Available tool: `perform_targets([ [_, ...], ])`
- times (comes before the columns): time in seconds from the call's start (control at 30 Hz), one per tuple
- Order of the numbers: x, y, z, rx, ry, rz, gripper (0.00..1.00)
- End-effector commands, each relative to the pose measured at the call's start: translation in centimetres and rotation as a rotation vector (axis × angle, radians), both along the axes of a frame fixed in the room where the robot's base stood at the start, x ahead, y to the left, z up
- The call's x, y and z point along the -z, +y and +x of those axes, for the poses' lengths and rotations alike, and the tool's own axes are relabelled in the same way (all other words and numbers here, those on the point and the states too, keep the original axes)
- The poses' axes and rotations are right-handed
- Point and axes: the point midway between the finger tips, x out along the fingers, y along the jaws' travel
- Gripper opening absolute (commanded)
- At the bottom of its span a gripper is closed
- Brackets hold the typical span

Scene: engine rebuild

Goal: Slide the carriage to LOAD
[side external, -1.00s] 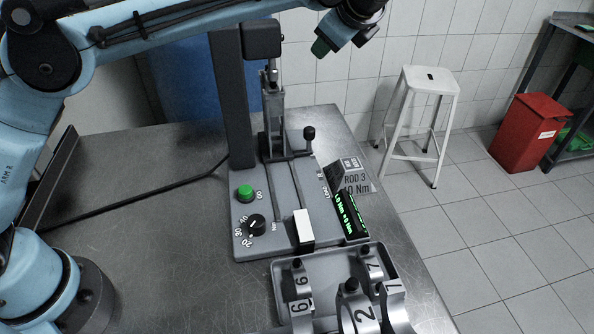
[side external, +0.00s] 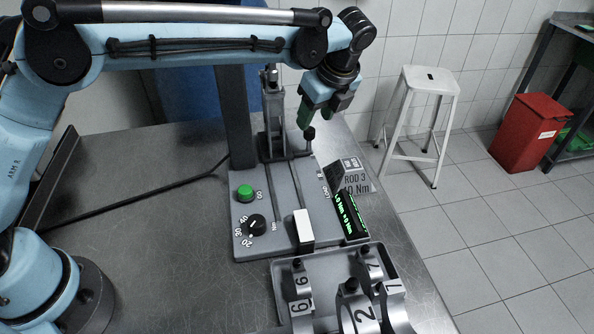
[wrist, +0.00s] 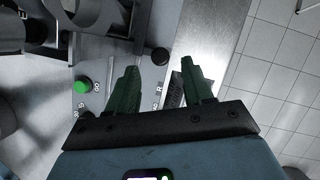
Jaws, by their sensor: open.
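The carriage (side external: 283,152) is a dark block with an upright bracket, sitting toward the back of the grey slotted base plate (side external: 254,207). A lever with a black knob (side external: 309,133) stands at its right side; the knob also shows in the wrist view (wrist: 159,56). My gripper (side external: 313,113) has green fingers, points down and is just above the knob. In the wrist view the open fingers (wrist: 158,68) stand apart with the knob near the gap between their tips. Whether they touch it I cannot tell. The LOAD mark is not clearly readable.
The plate carries a green button (side external: 245,192), a black dial (side external: 252,225), a white block (side external: 303,226) and a lit display (side external: 349,214). A dark column (side external: 235,115) rises behind. A tray (side external: 281,278) of numbered parts sits in front. The table's left is mostly clear.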

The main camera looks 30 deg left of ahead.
Motion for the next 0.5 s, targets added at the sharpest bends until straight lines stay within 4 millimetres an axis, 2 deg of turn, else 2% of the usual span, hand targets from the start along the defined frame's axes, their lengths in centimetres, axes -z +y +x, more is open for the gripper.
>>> perform_targets([
  [0.2, 2.9, 1.1, 0.5, -0.001, -0.001, 0.001, 0.51],
  [0.5, 4.0, 1.6, 0.7, -0.001, -0.002, 0.0, 0.51],
])
